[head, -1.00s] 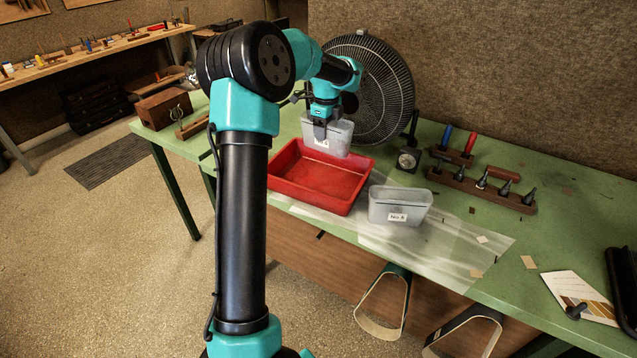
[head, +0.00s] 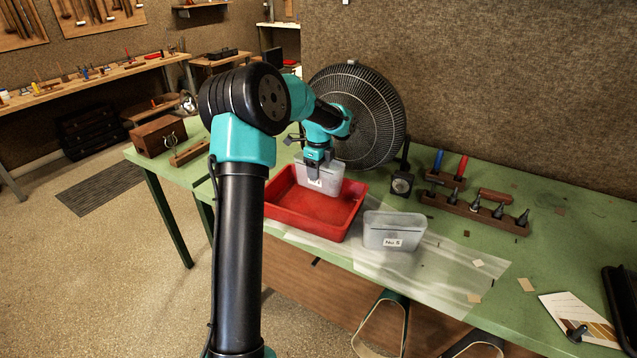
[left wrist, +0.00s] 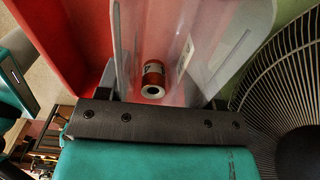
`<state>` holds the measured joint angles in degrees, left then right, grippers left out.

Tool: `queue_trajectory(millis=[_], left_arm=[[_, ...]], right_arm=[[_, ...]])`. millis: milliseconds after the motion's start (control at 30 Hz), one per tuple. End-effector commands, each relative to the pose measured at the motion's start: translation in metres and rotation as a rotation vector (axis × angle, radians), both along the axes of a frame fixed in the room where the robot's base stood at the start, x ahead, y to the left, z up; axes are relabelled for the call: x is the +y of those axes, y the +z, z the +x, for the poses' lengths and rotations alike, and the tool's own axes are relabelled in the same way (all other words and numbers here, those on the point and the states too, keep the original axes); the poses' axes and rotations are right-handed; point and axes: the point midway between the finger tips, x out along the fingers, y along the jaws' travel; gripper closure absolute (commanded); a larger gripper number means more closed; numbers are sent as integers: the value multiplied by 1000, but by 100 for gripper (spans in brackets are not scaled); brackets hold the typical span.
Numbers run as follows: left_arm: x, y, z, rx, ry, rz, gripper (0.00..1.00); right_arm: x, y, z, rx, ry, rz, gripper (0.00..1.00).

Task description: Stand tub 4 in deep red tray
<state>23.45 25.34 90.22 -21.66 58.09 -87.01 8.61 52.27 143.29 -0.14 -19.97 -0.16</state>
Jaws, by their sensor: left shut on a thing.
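The deep red tray (head: 318,212) lies on the green bench, and its red wall fills the upper left of the left wrist view (left wrist: 62,40). My left gripper (head: 313,170) is shut on the wall of a pale grey tub (head: 328,178), its label partly covered by a finger. The tub is upright at the back of the tray, its lower part within the tray outline; I cannot tell whether it touches the floor. A small red-brown cylinder (left wrist: 153,78) marked 4 shows inside the tub in the left wrist view. My right gripper is out of view.
A second grey tub (head: 394,232), labelled No 8 or similar, stands right of the tray on a translucent sheet. A black fan (head: 370,115) stands close behind the held tub. A wooden tool rack (head: 470,207) is farther right.

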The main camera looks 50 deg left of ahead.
Motion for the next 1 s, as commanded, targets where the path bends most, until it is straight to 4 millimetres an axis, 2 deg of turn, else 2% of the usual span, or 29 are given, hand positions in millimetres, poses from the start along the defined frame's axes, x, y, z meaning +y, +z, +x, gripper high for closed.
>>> queue_trajectory(millis=[167, 500, 967, 1000], left_arm=[[0, -3, 0, 0, 0, 0, 63], [0, -46, 0, 1, 1, 0, 63], [0, -53, 0, 0, 0, 0, 63], [0, -53, 0, 0, 0, 0, 37]], right_arm=[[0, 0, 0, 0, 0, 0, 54], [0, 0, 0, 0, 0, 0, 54], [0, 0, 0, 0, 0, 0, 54], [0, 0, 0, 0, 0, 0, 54]])
